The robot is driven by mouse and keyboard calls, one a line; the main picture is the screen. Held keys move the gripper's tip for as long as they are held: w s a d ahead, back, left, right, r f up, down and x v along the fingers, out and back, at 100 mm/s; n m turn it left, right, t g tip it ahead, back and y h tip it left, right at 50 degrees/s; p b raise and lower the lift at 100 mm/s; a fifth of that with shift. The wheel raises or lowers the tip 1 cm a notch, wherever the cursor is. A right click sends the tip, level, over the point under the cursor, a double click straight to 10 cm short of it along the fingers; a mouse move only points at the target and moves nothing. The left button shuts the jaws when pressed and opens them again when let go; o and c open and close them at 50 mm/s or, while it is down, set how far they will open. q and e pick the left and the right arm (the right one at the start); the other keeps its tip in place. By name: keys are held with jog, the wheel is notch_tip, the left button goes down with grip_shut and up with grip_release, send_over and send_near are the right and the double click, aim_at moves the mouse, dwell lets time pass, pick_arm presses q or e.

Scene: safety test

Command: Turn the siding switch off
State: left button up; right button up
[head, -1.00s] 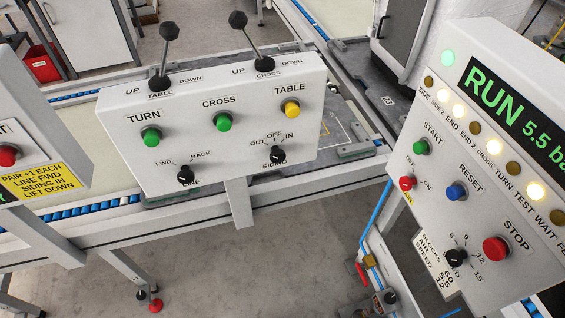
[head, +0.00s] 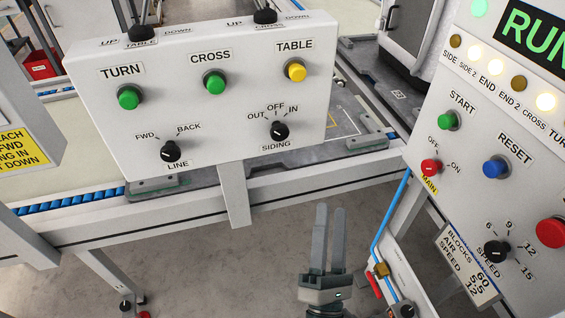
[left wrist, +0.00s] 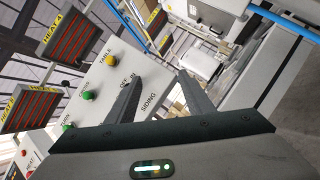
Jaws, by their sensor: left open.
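The siding switch (head: 280,130) is a black round knob at the lower right of a white control box (head: 110,75). Labels OUT, OFF and IN stand above it and SIDING below. A pale mark shows on the knob, but I cannot tell surely which label it points to. My left gripper (head: 330,212) is open and empty, below and right of the switch, apart from it in the head view. In the left wrist view the open fingers (left wrist: 161,77) reach towards the box face; the SIDING label shows between them, and the knob seems hidden by a finger. My right gripper is not in view.
The line switch (head: 170,151), green turn button (head: 128,97), green cross button (head: 214,82) and yellow table button (head: 295,71) share the box. Two levers rise from its top. A panel with a red stop button (head: 551,233) stands at right. A conveyor runs behind the box.

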pick_arm(q)
jog(key=s+a+r+n+g+y+b, duration=0.2)
jog(key=n+y, duration=0.6)
jog(key=n, duration=0.7)
jog(key=s+a+r+b, duration=0.1)
jog(key=s+a+r, duration=0.1)
jog(key=a, duration=0.1)
jog(key=shift+s+n+g, duration=0.15)
jog(key=shift+n+g, duration=0.15)
jog(key=shift+n, duration=0.1)
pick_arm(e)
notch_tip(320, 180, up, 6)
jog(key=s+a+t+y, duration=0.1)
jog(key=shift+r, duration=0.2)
pick_arm(q)
jog(key=shift+y, duration=0.3)
